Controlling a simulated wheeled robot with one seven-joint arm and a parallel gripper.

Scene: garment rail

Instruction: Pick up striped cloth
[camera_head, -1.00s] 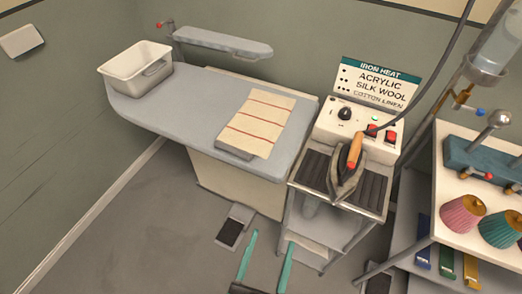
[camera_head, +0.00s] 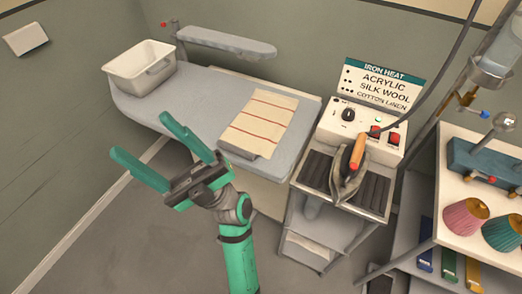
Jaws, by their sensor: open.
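The striped cloth (camera_head: 262,120) is cream with thin red stripes. It lies flat on the grey ironing board (camera_head: 205,98), with one end at the board's front edge. My gripper (camera_head: 143,141) has green fingers spread apart, with nothing between them. It is to the left of the cloth in the picture and does not touch it. One finger overlaps the board's front edge in the view; how high it is above the board I cannot tell.
A white basin (camera_head: 140,72) stands on the board's left end. A narrow sleeve board (camera_head: 226,43) is behind. An iron (camera_head: 347,173) with an orange handle rests on its stand to the right, its cable hanging above. A shelf with cone-shaped spools (camera_head: 465,216) is at far right.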

